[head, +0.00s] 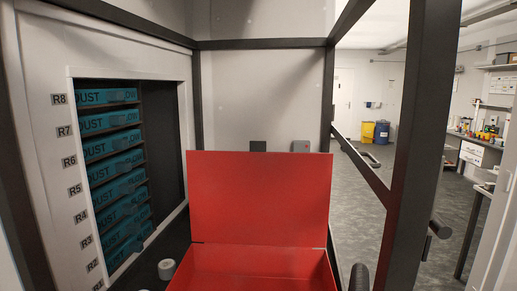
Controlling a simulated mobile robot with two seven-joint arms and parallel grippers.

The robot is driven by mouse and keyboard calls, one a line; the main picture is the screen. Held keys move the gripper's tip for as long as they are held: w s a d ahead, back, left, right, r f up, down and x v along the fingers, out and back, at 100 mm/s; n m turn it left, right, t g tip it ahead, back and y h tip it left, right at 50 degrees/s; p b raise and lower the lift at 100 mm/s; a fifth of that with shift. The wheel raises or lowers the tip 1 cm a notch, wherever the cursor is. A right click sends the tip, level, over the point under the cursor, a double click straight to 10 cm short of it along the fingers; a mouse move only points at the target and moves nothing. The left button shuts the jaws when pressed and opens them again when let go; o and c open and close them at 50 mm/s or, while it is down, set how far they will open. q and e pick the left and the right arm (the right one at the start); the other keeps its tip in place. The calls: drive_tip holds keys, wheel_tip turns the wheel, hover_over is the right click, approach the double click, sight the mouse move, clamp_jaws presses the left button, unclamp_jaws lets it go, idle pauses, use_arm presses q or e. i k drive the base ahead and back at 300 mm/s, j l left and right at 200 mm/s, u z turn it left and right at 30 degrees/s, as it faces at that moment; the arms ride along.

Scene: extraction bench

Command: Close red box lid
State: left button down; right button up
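The red box (250,270) is at the bottom centre of the head view, cut off by the lower picture edge. Its red lid (260,198) is open and stands upright from the box's back edge, with its flat inner face toward me. The hinge line runs between lid and box. The front of the box is out of view. I can make out neither my left nor my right gripper in this view.
Left of the box stands a rack with several teal boxes (117,170). A small white cylinder (167,268) lies left of the box. A dark rounded piece (359,278) is at its right. Dark frame posts (405,150) rise on the right.

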sight(256, 197)
drive_tip(key=l+u, duration=0.25)
drive_tip(key=l, duration=0.25)
drive_tip(key=l+u, duration=0.3)
drive_tip(key=l, duration=0.2)
drive_tip(key=l+u, duration=0.25)
drive_tip(key=l, duration=0.3)
drive_tip(key=k+l+u, duration=0.25)
drive_tip(key=l, duration=0.2)
drive_tip(key=l+u, duration=0.3)
drive_tip(key=l, duration=0.2)
drive_tip(key=i+l+u, duration=0.25)
drive_tip(key=l+u, duration=0.2)
drive_tip(key=l, duration=0.4)
drive_tip(key=l+u, duration=0.4)
drive_tip(key=l, duration=0.5)
drive_tip(key=l+u, duration=0.45)
drive_tip(key=l, duration=0.5)
drive_tip(key=l+u, duration=0.25)
drive_tip(key=l, duration=0.3)
drive_tip(key=l+u, duration=0.3)
drive_tip(key=l, duration=0.25)
drive_tip(key=k+l+u, duration=0.25)
drive_tip(key=l, duration=0.3)
drive_tip(key=i, duration=0.05)
